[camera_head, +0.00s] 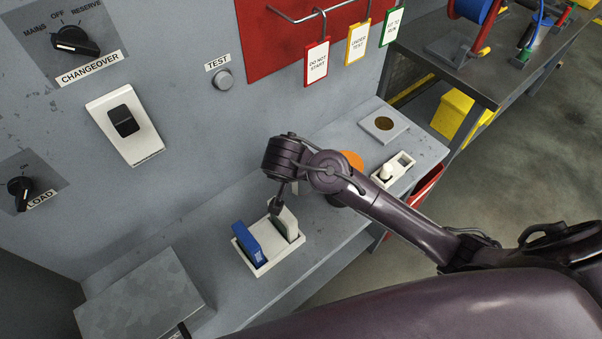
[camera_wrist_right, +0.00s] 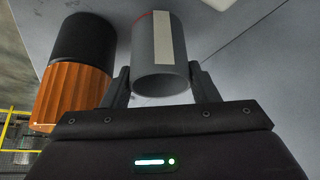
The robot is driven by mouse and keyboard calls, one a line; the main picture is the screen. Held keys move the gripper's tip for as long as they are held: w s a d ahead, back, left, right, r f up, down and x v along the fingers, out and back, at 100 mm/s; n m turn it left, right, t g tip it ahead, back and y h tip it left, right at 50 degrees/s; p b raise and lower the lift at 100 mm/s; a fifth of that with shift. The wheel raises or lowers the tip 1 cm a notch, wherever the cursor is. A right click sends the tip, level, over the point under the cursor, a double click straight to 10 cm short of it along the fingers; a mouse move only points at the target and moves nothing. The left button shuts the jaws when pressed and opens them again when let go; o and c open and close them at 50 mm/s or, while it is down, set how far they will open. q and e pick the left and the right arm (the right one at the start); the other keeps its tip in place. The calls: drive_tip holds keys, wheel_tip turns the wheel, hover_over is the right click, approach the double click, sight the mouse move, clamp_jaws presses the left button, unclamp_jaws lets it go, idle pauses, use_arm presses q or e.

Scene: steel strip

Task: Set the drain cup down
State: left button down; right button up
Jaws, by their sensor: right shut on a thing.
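The drain cup appears to be the grey cylinder (camera_wrist_right: 150,55) with a pale vertical strip in the right wrist view. My right gripper (camera_wrist_right: 163,82) is shut on it, one finger on each side. Its open rim faces the wrist camera. In the head view my right arm reaches in from the right over the bench, and its dark end comes down by the white tray (camera_head: 262,268). I cannot make out the cup there, nor whether it touches the bench. My left gripper does not show.
An orange and black cylinder (camera_wrist_right: 75,85) stands close left of the cup in the wrist view. A metal box (camera_head: 140,300) is at the bench's left; a square plate (camera_head: 384,124) lies far right.

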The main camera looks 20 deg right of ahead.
wheel_tip(320, 180, down, 2)
drive_tip(key=shift+f, duration=0.25)
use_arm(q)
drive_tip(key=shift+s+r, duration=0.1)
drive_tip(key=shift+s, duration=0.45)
use_arm(e)
drive_tip(key=o, duration=1)
drive_tip(key=shift+f, duration=0.1)
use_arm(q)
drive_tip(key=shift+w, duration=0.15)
